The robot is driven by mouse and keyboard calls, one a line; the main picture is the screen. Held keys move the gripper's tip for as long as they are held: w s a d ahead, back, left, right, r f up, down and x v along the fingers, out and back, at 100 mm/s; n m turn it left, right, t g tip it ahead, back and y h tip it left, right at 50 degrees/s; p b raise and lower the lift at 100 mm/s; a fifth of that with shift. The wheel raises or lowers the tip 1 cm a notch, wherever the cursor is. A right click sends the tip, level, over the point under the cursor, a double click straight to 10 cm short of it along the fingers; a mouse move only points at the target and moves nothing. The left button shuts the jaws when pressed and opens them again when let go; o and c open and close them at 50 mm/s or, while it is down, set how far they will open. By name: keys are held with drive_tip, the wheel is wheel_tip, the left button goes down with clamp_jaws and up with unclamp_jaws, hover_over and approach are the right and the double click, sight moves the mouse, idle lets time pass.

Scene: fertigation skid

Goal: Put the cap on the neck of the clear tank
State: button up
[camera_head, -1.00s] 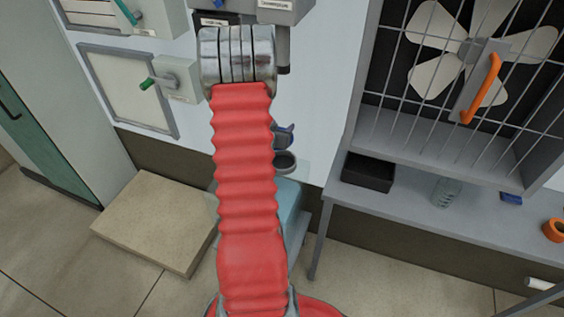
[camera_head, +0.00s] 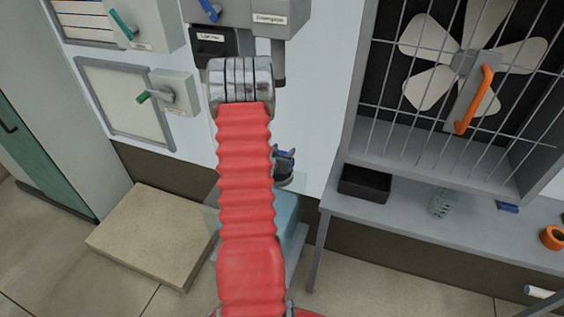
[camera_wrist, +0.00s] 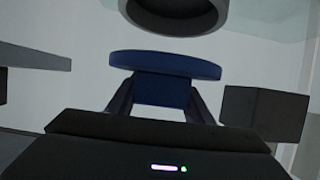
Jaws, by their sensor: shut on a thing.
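My gripper (camera_wrist: 163,104) is shut on the blue cap (camera_wrist: 165,66), which shows a wide flat disc on a narrower stem between the fingers in the wrist view. The dark round neck (camera_wrist: 177,14) of the clear tank is at the top of that view, apart from the cap in the picture. In the head view the blue cap (camera_head: 284,153) and the gripper are partly hidden behind my red arm. The clear tank (camera_head: 286,210) looks pale blue and see-through below them, its left part covered by the arm. The cap is close above the neck; the exact gap cannot be told.
A grey bench (camera_head: 400,218) on the right holds a black tray (camera_head: 365,183), a clear bottle (camera_head: 443,203) and an orange ring (camera_head: 552,238). A caged fan (camera_head: 465,62) stands over it. A beige slab (camera_head: 150,235) lies on the floor left. Grey wall boxes (camera_head: 250,18) are above.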

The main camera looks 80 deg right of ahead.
drive_tip(key=shift+f, duration=0.25)
drive_tip(key=shift+f, duration=2.05)
drive_tip(key=o, duration=1.2)
drive_tip(key=shift+f, duration=0.1)
drive_tip(key=v, duration=1.2)
drive_tip(key=shift+w, duration=0.1)
